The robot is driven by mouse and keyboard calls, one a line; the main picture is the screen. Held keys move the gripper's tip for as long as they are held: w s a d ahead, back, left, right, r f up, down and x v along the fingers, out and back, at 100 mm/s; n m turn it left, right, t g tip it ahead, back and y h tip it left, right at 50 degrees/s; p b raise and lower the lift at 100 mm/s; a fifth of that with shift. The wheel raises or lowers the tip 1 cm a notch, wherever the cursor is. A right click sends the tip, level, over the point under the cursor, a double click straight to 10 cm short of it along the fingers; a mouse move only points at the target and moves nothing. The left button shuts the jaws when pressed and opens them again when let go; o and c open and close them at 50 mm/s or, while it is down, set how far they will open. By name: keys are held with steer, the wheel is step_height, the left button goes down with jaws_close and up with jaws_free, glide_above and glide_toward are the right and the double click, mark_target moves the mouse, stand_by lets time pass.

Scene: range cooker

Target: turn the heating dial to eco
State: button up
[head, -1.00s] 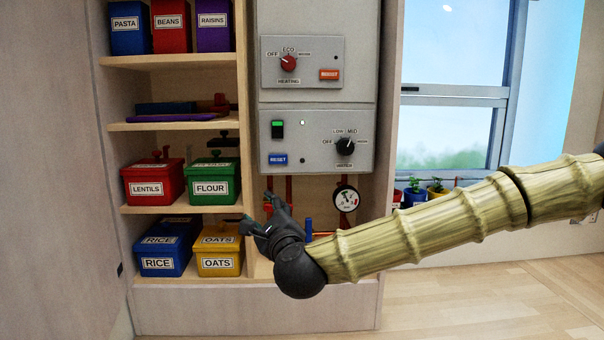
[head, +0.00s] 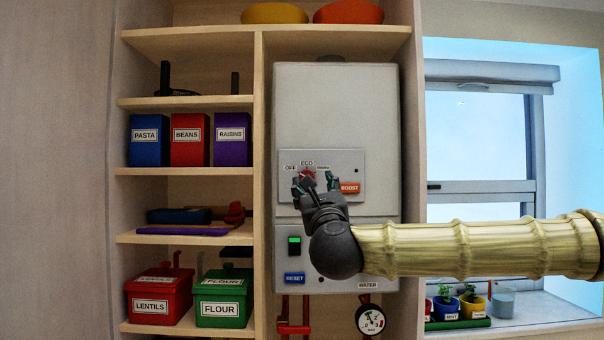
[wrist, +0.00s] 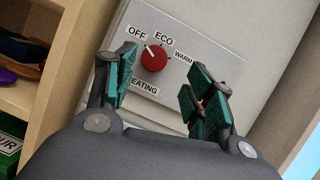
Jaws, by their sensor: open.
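The red heating dial (wrist: 154,58) is on the light panel, with OFF, ECO and WARM labels around it. In the wrist view its white pointer mark aims up and left, toward OFF and short of the ECO label (wrist: 164,38). In the head view the dial (head: 307,174) is partly hidden by my fingers. My gripper (wrist: 163,88) is open, its two green-padded fingers on either side of the dial in the picture. The fingertips look short of the dial, with nothing between them. It also shows in the head view (head: 316,184).
An orange BOOST button (head: 349,188) is just right of the dial. Below is the water panel with a green-lit switch (head: 294,245) and a blue RESET button (head: 294,278). Shelves with boxes (head: 190,140) stand left, a window (head: 480,140) right.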

steer(key=x, duration=0.1)
steer(key=p+x, duration=0.1)
steer(key=x, duration=0.2)
steer(key=shift+a+f+p, duration=0.1)
steer(key=shift+a+p, duration=0.2)
